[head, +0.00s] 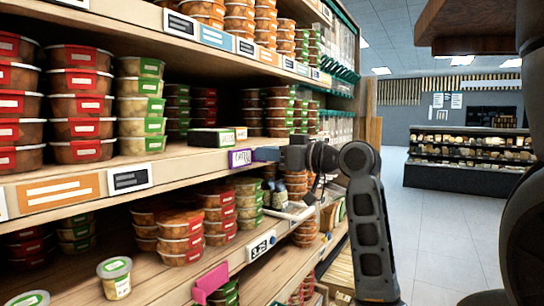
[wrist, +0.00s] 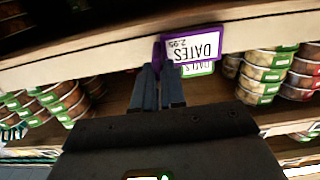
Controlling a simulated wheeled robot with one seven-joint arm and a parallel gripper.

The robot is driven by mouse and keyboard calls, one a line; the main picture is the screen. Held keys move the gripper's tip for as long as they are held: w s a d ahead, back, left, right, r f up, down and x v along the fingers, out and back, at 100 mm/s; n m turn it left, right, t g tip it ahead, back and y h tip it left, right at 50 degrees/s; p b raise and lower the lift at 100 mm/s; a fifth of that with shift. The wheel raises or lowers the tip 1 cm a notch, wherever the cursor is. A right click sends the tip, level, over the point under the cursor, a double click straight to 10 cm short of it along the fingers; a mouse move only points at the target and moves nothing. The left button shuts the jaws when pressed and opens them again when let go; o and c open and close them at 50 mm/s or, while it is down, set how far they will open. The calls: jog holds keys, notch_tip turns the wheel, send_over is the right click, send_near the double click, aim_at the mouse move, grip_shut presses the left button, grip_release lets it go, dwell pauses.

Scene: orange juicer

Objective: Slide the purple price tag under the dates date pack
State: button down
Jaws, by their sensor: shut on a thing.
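The purple price tag (head: 240,158) reads DATES and is at the front edge of the middle shelf. In the wrist view the purple tag (wrist: 193,44) shows upside down, with 2.95 on it, against the shelf edge. My gripper (head: 262,154) is shut on the tag's side; its blue fingertips (wrist: 163,72) meet the tag's edge in the wrist view. A flat dark pack with a green edge (head: 212,137) lies on the shelf just above and left of the tag. I cannot read whether it is the date pack.
A green-edged tag (wrist: 198,68) shows just beyond the purple tag. Stacked red-label tubs (head: 78,105) and green-label tubs (head: 140,105) stand on the shelf to the left. A pink tag (head: 210,283) is on the lower shelf edge. The aisle floor (head: 440,220) is clear.

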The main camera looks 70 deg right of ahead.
jog(key=shift+w+a, duration=0.15)
jog(key=shift+a, duration=0.45)
jog(key=c, duration=1.2)
grip_release()
jog(key=b+v, duration=0.1)
jog(key=v, duration=0.6)
jog(key=shift+s+b, duration=0.4)
jog(key=shift+a+f, duration=0.1)
